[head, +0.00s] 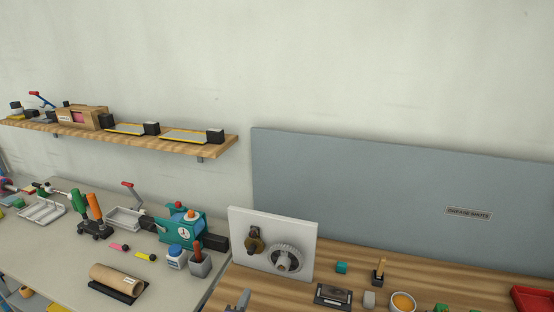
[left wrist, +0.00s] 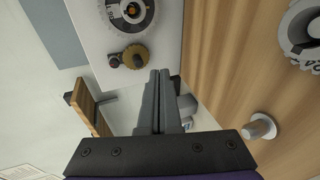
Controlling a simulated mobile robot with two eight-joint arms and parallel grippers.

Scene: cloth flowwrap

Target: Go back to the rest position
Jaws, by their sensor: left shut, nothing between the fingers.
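The fingertips of my left gripper (head: 239,301) show at the bottom edge of the head view, in front of the white panel (head: 237,222) with gears. The rest of that gripper is below the picture. In the left wrist view my left gripper (left wrist: 157,77) has its two grey fingers together, with nothing between them. The panel, with a grey gear (left wrist: 128,12) and a brass gear (left wrist: 137,57), lies beyond the fingertips there. My right gripper is in neither view.
A pale table (head: 62,268) with tools and a teal machine (head: 180,226) stands left. A wooden shelf (head: 190,149) hangs above it.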

